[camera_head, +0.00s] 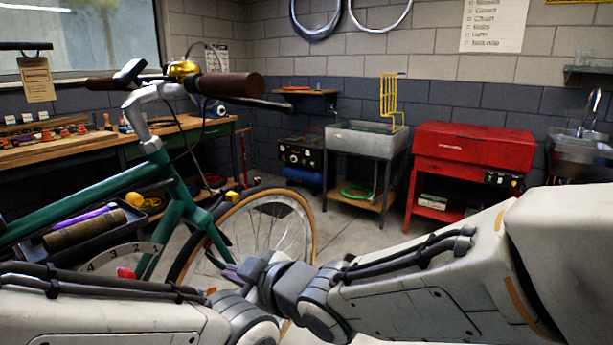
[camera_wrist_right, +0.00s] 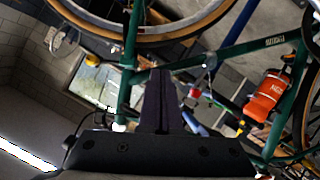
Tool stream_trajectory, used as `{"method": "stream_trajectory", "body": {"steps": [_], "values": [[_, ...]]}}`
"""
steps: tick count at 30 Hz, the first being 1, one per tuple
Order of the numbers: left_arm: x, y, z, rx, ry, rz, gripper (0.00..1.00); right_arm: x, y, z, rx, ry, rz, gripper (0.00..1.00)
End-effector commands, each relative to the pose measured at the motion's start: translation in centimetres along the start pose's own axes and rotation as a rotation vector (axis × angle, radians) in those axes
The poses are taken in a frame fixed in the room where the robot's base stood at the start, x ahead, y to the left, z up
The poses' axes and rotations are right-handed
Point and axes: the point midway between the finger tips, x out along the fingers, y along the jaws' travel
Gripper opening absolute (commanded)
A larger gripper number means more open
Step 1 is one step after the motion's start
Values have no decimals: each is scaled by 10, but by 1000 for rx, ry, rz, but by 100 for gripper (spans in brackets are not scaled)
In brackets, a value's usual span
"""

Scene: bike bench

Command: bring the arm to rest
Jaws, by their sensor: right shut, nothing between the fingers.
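My right arm (camera_head: 400,290) reaches in from the right across the lower part of the head view. Its gripper (camera_head: 236,272) is in front of the bike's front wheel (camera_head: 305,220). In the right wrist view the dark fingers (camera_wrist_right: 160,100) are together, with nothing between them. The green bike frame (camera_wrist_right: 235,52) lies beyond them; I cannot tell the exact gap. My left arm (camera_head: 110,320) crosses the bottom left of the head view. Its gripper is not visible.
The bike's handlebar (camera_head: 215,85) rises above the arms. A workbench (camera_head: 85,145) stands left, with a grey sink basin (camera_head: 365,138) and a red cabinet (camera_head: 470,148) behind. An orange bottle (camera_wrist_right: 268,95) is on the frame. Floor is clear before the basin.

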Motion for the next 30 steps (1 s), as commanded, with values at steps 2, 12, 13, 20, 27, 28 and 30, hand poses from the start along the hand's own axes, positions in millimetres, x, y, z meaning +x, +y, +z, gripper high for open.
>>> {"method": "stream_trajectory", "body": {"steps": [2,12,13,20,27,28,30], "values": [[0,0,0,0,0,0,50,-17,-10,42,109,-186,-23,0],[0,0,0,0,0,0,50,-126,-88,158,506,-841,-163,0],[0,0,0,0,0,0,50,-136,-95,163,531,-884,-175,0],[-25,2,-1,0,-1,0,50,-199,-118,159,654,-1108,-249,0],[-82,6,-4,0,0,0,50,-221,-92,113,650,-1106,-248,0],[-91,7,-5,0,0,0,50,-224,-88,106,650,-1106,-248,0],[-113,8,-6,0,0,0,50,-232,-78,88,650,-1105,-248,0]]}}
